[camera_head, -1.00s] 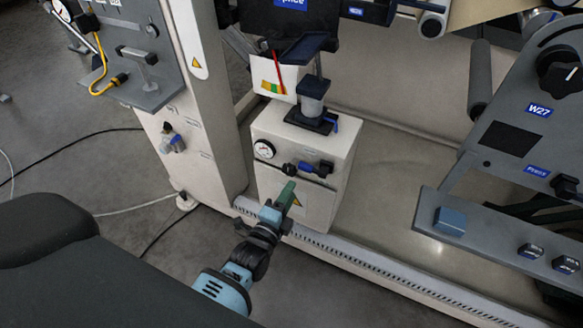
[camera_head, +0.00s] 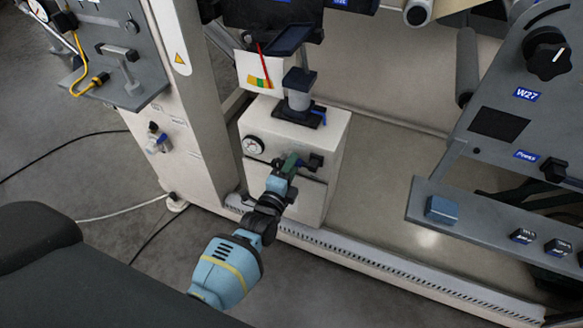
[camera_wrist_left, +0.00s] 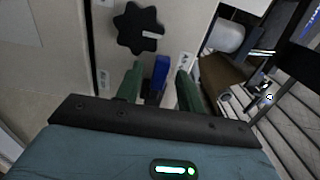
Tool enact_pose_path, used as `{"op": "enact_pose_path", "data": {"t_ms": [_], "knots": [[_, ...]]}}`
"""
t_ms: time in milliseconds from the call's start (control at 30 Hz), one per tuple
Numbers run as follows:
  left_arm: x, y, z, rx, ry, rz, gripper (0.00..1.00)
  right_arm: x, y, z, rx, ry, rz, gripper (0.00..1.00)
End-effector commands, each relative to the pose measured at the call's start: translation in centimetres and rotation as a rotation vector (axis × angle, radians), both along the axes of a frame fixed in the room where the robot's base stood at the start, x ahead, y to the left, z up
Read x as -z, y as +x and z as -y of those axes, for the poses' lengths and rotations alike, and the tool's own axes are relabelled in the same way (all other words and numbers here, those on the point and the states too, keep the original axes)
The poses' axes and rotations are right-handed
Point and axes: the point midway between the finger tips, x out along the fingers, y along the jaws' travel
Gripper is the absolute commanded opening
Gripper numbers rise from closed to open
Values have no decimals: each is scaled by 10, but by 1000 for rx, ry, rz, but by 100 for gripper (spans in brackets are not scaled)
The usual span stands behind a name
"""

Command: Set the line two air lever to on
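A blue lever (camera_wrist_left: 160,72) stands between the two green fingers of my left gripper (camera_wrist_left: 158,84) in the left wrist view. A gap shows between lever and left finger; contact on the right is unclear. In the head view my left gripper (camera_head: 289,164) is at the front of a pale box (camera_head: 312,203), hiding the blue lever there. A black lobed knob (camera_wrist_left: 139,28) sits above the lever in the wrist view. Labels by it are too small to read. My right gripper is not in view.
A round gauge (camera_head: 253,145) is on the box, left of my gripper. A filter unit (camera_head: 299,93) with a small blue part stands on top. A pale column (camera_head: 193,110) rises at left, and a grey control panel (camera_head: 510,120) is at right.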

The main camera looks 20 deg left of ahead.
Motion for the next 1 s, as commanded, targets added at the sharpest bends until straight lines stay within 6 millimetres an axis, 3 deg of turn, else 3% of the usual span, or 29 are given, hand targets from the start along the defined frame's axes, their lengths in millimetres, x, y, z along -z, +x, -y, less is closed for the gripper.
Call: {"op": "enact_pose_path", "data": {"t_ms": [233, 533, 1000], "knots": [[0, 1, 0, 0, 1, -1, 38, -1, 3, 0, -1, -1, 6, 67], [0, 0, 0, 0, 1, 0, 0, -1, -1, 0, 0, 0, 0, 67], [2, 0, 0, 0, -29, -2, 0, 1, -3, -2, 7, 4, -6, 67]]}}
